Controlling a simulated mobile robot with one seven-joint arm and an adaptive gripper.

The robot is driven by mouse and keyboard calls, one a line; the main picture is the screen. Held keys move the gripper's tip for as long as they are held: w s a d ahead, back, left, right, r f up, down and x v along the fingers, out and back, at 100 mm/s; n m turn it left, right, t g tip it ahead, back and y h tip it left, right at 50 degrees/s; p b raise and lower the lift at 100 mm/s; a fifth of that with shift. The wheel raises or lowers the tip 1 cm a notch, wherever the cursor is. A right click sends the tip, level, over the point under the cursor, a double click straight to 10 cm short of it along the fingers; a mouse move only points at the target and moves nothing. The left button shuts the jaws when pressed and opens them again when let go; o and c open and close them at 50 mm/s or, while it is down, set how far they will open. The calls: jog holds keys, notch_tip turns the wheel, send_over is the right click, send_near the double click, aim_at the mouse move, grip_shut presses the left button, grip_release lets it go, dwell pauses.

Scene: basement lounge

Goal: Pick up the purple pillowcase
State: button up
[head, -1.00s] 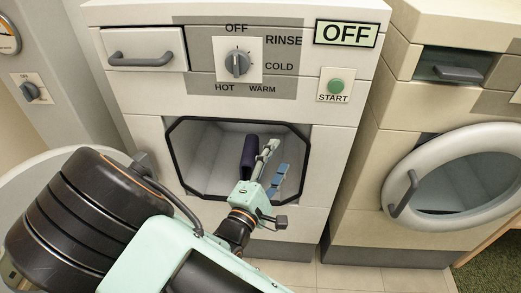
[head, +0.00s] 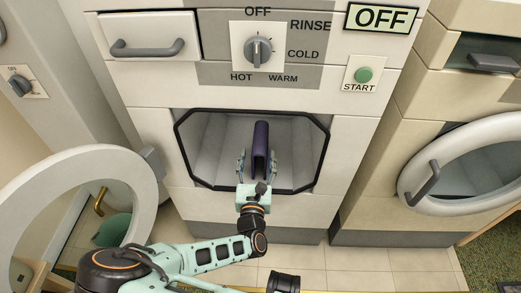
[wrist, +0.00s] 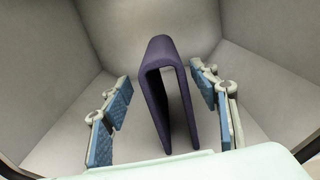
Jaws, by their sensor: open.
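The purple pillowcase (head: 260,148) stands folded over, like an upside-down U, inside the open washing machine drum (head: 215,140). It also shows in the wrist view (wrist: 165,90), with its fold at the top and two flaps hanging down. My gripper (head: 258,160) reaches in through the drum opening. Its blue-padded fingers (wrist: 163,110) are spread wide, one on each side of the pillowcase, with a gap on both sides. Nothing is held.
Above are a dial (head: 257,50), a green start button (head: 363,75) and an OFF display (head: 381,18). A second machine with a round door (head: 410,165) stands right.

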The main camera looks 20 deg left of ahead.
jog(key=b+x, duration=0.1)
jog(key=x, duration=0.2)
jog(key=b+x, duration=0.1)
jog(key=x, duration=0.1)
jog(key=shift+w+d+f+b, duration=0.15)
jog(key=shift+w+d+b, duration=0.05)
jog(key=shift+w+b, duration=0.2)
jog(key=shift+w+r, duration=0.2)
jog(key=shift+w, duration=0.1)
jog(key=c, duration=1.3)
